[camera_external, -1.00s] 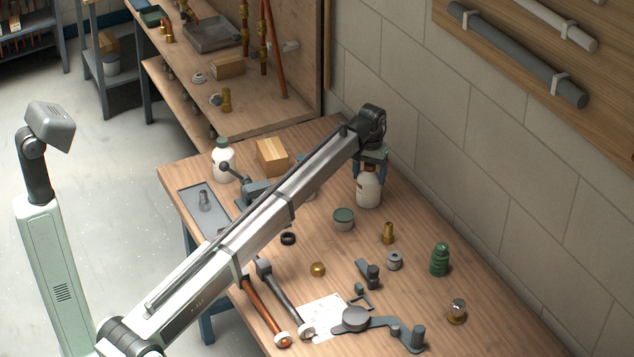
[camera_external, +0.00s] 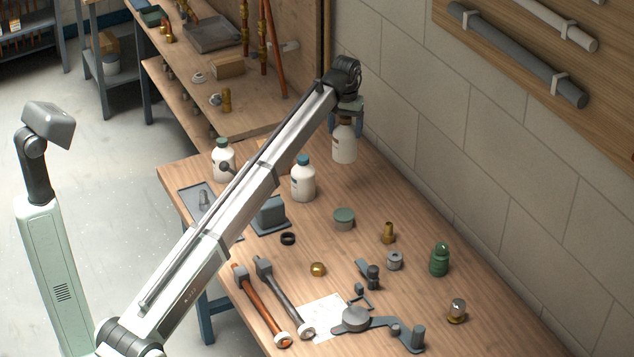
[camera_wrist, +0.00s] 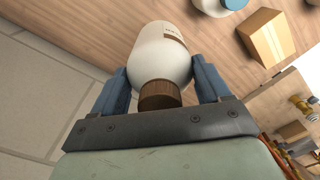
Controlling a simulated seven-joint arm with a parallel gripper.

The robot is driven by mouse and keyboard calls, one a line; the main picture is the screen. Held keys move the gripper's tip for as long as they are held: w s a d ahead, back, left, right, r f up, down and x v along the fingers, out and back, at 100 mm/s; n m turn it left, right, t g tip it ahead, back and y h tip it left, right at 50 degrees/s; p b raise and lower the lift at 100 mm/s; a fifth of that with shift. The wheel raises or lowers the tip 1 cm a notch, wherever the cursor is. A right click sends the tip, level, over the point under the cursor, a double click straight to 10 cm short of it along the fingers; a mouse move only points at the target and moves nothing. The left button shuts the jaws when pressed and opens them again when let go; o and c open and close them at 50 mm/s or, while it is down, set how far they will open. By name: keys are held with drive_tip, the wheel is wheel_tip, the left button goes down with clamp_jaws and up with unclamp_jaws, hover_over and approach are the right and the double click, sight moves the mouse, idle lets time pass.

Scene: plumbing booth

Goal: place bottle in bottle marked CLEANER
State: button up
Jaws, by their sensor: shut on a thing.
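My gripper (camera_external: 346,115) is shut on a white bottle (camera_external: 344,144) with a brown cap. In the wrist view the blue fingers of my gripper (camera_wrist: 163,85) press on both sides of this bottle (camera_wrist: 162,52), near its cap. The bottle appears to be held above the back of the workbench (camera_external: 400,205). A white bottle with a teal cap (camera_external: 303,181) stands on the bench to the left of it. A white bottle with a dark green cap (camera_external: 223,163) stands farther left. I cannot read CLEANER on any bottle.
A cardboard box (camera_wrist: 267,38) stands near the bottles, mostly behind my arm in the external view. A round green-lidded jar (camera_external: 344,219), brass fittings and a green stacked part (camera_external: 440,260) lie to the front and right. The block wall (camera_external: 450,130) runs along the bench's back.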

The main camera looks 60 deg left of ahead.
drive_tip(key=s+a+r+n, duration=0.1)
drive_tip(key=s+a+r, duration=0.4)
drive_tip(key=s+a, duration=0.15)
drive_tip(key=s+d+f+m, duration=0.1)
drive_tip(key=s+d+f, duration=0.1)
drive_tip(key=s, duration=0.3)
drive_tip(key=shift+s+f, duration=0.15)
drive_tip(key=shift+f, duration=0.6)
drive_tip(key=shift+d+f, duration=0.1)
drive_tip(key=shift+f, duration=0.05)
drive_tip(key=o, duration=1.4)
wheel_tip(320, 180, up, 6)
drive_tip(key=shift+f, duration=0.1)
